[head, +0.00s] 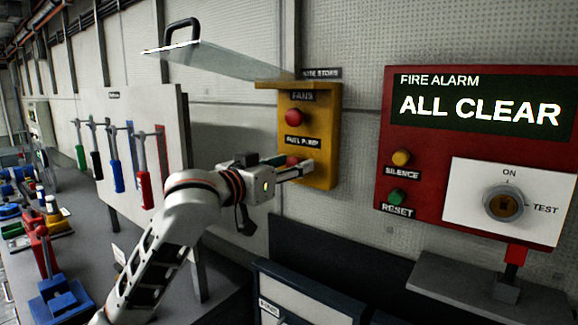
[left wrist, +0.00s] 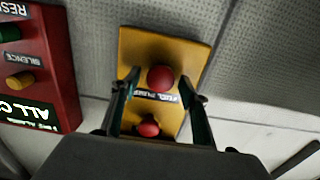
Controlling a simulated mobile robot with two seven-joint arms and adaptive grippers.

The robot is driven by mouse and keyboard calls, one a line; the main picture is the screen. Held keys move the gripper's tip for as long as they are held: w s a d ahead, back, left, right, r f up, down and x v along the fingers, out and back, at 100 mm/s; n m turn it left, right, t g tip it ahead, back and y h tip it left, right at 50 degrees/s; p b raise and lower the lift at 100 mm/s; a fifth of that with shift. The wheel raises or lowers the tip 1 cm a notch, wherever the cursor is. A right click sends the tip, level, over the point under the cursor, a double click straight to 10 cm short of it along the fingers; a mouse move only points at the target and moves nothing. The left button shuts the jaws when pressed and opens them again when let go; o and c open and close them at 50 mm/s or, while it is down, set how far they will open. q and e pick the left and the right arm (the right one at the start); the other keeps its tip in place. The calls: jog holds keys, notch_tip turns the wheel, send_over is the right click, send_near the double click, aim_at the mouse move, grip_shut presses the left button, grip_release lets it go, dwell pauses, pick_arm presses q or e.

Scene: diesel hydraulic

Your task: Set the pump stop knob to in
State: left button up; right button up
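The pump stop knob (head: 292,161) is a red round knob under the fuel pump label on a yellow box (head: 325,120). In the head view my left gripper (head: 304,170) is at it and hides part of it. In the left wrist view, which is upside down, the pump knob (left wrist: 160,78) shows between the two open fingers of my left gripper (left wrist: 160,86), with a gap on each side. I cannot tell how far the knob is pushed in. My right gripper is not in view.
The red fans knob (head: 296,117) sits above the pump knob. A clear lid (head: 215,61) with a black handle stands raised over the box. A red fire alarm panel (head: 400,120) is to the right. A board with coloured levers (head: 145,190) is at left.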

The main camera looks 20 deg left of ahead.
pick_arm(q)
jog(key=shift+s, duration=0.15)
jog(key=v, duration=1.1)
jog(key=shift+s, duration=0.35)
jog(key=shift+a, duration=0.1)
notch_tip(320, 180, down, 35)
jog(key=w+n+g+y, duration=0.2)
jog(key=g, duration=0.1)
jog(key=s+f+m+g+y, duration=0.1)
jog(key=s+f, duration=1.1)
jog(key=f, duration=0.3)
jog(key=s+d+f+m+g+y, duration=0.1)
jog(key=s+f+g, duration=0.1)
jog(key=s+f, duration=1)
notch_tip(320, 180, down, 3)
jog(key=shift+s+r+g, duration=0.1)
jog(key=shift+s+g, duration=0.2)
jog(key=shift+s, duration=0.05)
